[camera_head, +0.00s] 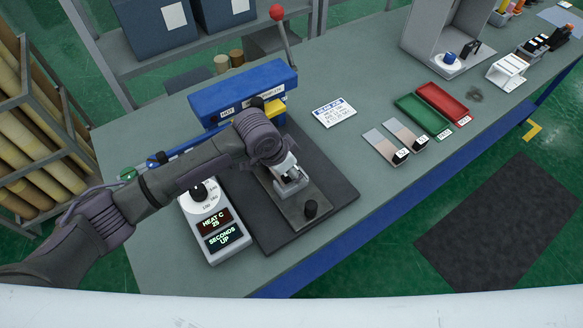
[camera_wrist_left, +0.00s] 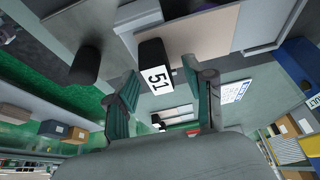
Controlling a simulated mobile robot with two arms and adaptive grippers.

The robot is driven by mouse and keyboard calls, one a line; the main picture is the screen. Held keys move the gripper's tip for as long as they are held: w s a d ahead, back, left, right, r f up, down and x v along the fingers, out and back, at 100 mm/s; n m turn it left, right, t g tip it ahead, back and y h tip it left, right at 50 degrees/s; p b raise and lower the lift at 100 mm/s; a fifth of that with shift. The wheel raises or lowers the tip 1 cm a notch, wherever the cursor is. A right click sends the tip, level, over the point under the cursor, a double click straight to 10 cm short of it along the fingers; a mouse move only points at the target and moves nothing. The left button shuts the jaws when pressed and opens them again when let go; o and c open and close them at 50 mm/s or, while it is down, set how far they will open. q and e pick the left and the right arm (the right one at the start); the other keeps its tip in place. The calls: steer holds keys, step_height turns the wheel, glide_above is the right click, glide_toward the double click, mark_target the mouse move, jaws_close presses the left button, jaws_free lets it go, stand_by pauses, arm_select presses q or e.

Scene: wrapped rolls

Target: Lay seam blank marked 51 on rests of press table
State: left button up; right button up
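My left gripper (camera_head: 290,180) is low over the grey plate of the press table (camera_head: 318,192). In the left wrist view its two fingers (camera_wrist_left: 163,85) stand on either side of the black block marked 51 (camera_wrist_left: 155,72) of the seam blank. A narrow gap seems to show by the right finger, and I cannot tell whether they grip the block. The blank's beige strip (camera_wrist_left: 205,35) runs behind the block. In the head view my gripper hides most of the blank, and its contact with the rests cannot be seen. My right gripper is not in view.
The blue press body (camera_head: 245,95) and red-knobbed lever (camera_head: 277,12) stand behind my gripper. A heat and seconds control box (camera_head: 213,220) is at left. Two other blanks (camera_head: 400,140), a green tray (camera_head: 423,115) and a red tray (camera_head: 443,103) lie right. Bench between is mostly clear.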

arm_select(q)
steer(key=shift+r, duration=0.1)
steer(key=v, duration=1.1)
steer(key=shift+s+a+r, duration=0.2)
steer(key=shift+r, duration=0.15)
